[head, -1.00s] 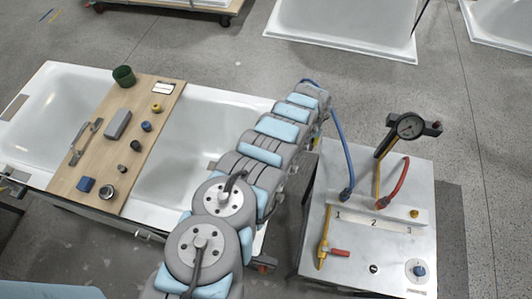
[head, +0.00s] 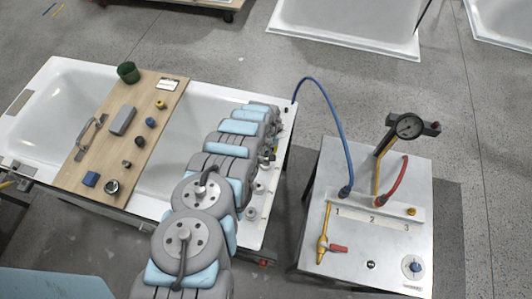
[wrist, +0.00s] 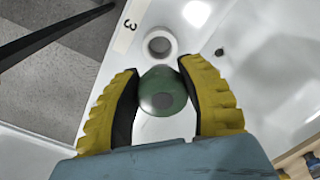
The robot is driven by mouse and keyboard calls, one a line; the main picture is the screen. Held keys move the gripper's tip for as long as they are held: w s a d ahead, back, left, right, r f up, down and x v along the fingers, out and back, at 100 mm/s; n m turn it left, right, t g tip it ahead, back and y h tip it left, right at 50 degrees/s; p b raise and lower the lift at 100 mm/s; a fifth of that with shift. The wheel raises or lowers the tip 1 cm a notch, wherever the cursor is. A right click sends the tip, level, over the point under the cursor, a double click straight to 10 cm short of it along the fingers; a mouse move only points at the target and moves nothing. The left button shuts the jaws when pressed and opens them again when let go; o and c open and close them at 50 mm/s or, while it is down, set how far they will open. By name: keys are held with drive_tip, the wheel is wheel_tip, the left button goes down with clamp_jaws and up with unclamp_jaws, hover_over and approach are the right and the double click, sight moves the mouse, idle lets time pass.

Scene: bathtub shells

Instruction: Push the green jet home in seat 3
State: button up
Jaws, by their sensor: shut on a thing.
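Seat 3 (wrist: 160,44) is a pale ring with a dark hole, just beyond the jet in the picture and beside a label reading 3 (wrist: 130,24). The jet appears offset from the ring, not in it; the height between them is unclear. In the head view my arm hides the jet and most of the gripper over the right end of the white tub (head: 210,95).
Two grey fittings (head: 254,200) show on the tub's right end. A metal test bench (head: 330,245) with hoses and a gauge (head: 409,126) stands to the right.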

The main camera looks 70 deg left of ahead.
drive_tip(key=shift+w+d, duration=0.1)
drive_tip(key=shift+d, duration=0.05)
drive_tip(key=shift+f, duration=0.15)
drive_tip(key=shift+f+b, duration=2.35)
drive_tip(key=shift+f, duration=0.45)
drive_tip(key=shift+f+g+b, duration=0.3)
drive_tip(key=shift+f+b, duration=0.75)
drive_tip(key=shift+b, duration=0.05)
drive_tip(key=o, duration=1.2)
drive_tip(key=shift+o, duration=0.2)
drive_tip(key=shift+r, duration=0.15)
